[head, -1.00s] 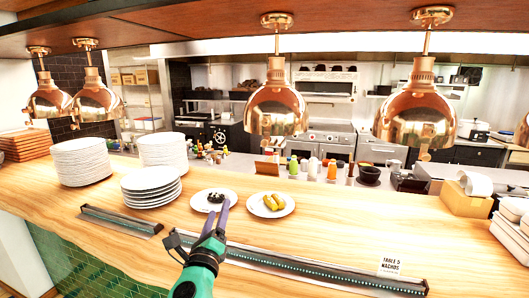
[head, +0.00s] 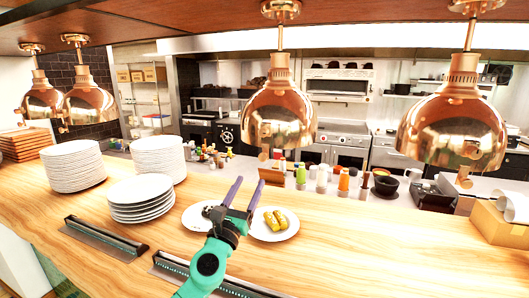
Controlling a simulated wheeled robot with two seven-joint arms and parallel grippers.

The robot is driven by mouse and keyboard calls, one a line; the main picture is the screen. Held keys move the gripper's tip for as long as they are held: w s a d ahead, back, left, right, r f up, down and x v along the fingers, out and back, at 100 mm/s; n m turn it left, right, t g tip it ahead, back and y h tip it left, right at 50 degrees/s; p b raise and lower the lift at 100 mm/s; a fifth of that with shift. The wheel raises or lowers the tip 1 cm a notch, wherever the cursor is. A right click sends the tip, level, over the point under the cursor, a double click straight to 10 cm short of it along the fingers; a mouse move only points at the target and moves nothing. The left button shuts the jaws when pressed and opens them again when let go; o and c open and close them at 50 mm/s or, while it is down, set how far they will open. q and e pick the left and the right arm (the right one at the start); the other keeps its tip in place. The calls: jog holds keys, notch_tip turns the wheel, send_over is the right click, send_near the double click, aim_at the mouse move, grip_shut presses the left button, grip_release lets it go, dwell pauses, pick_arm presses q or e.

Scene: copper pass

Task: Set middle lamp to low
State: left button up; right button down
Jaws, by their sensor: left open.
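Copper heat lamps hang in a row over the wooden counter. The middle lamp (head: 280,108) is a shiny copper dome on a thin stem, with a small copper piece (head: 264,155) hanging at its lower rim. Its setting cannot be read. My left gripper (head: 250,183) has purple fingers spread apart and empty. In the picture it is below and slightly left of the middle lamp, apart from it, in front of the plates. My right gripper is not in view.
Another copper lamp (head: 455,125) hangs to the right, and two more (head: 88,100) hang at the left. Plate stacks (head: 141,192) stand on the counter (head: 340,240). A plate with yellow food (head: 275,233) lies behind my gripper. Bottles (head: 343,182) stand farther back.

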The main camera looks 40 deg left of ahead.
aim_at(262, 158)
pick_arm(q)
jog(key=p+x, duration=0.2)
jog(key=x, duration=0.7)
jog(key=shift+w+a+r, duration=0.15)
jog(key=shift+w, duration=0.1)
jog(key=shift+w+a+r, duration=0.1)
jog(key=shift+w+a, duration=0.05)
jog(key=shift+w, duration=0.4)
jog(key=shift+w+a+r, duration=0.1)
jog(key=shift+w+a, duration=0.1)
jog(key=shift+w, duration=0.35)
jog(key=shift+s+d+r, duration=0.1)
jog(key=shift+s+r, duration=0.1)
jog(key=shift+s, duration=0.05)
jog(key=c, duration=0.3)
jog(key=shift+w, duration=0.1)
grip_shut()
jog(key=shift+f, duration=0.1)
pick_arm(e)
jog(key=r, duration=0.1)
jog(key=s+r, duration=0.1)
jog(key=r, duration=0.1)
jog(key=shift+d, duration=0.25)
